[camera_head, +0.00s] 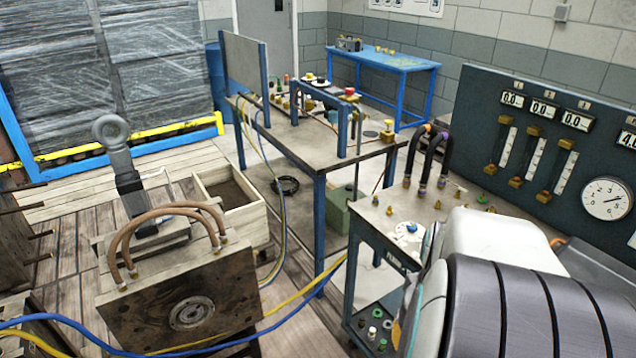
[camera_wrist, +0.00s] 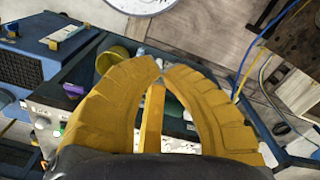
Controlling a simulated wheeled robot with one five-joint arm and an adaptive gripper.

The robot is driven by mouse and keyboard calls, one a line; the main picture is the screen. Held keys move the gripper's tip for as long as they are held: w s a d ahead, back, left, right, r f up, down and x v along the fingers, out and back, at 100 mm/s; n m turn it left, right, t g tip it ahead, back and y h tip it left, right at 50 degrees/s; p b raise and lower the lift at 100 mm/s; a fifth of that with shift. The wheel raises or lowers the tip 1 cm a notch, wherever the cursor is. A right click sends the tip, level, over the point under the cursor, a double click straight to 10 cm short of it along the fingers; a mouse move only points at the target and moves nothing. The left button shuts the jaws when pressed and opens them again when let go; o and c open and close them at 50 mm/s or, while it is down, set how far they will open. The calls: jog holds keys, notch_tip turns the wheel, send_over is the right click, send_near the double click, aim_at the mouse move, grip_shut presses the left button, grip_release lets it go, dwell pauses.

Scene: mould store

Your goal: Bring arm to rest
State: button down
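My gripper (camera_wrist: 161,70) shows in the wrist view as two yellow ribbed fingers that curve in until their tips meet or nearly meet. A narrow yellow bar stands in the gap between them; I cannot tell whether it is part of the gripper. No held object is clear at the tips. In the head view my white and dark grey arm fills the lower right corner, and my gripper is out of sight there.
A cart (camera_head: 376,222) with fittings and dark hoses stands close to my arm, before a gauge panel (camera_head: 553,130). A workbench (camera_head: 330,149) stands behind it. A mould block (camera_head: 185,300) with copper hoses is at lower left. Blue and yellow hoses (camera_head: 300,292) cross the floor.

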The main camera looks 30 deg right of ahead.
jog(key=w+a+r+n+t, duration=0.2)
jog(key=w+a+n, duration=0.1)
jog(key=a+n, duration=0.2)
jog(key=w+a+r+n+t, duration=0.1)
jog(key=w+a+r+n, duration=0.1)
jog(key=a, duration=0.7)
jog(key=r+n, duration=0.1)
jog(key=n, duration=0.1)
jog(key=shift+w+r+n+t, duration=0.35)
jog(key=shift+w+n+t, duration=0.05)
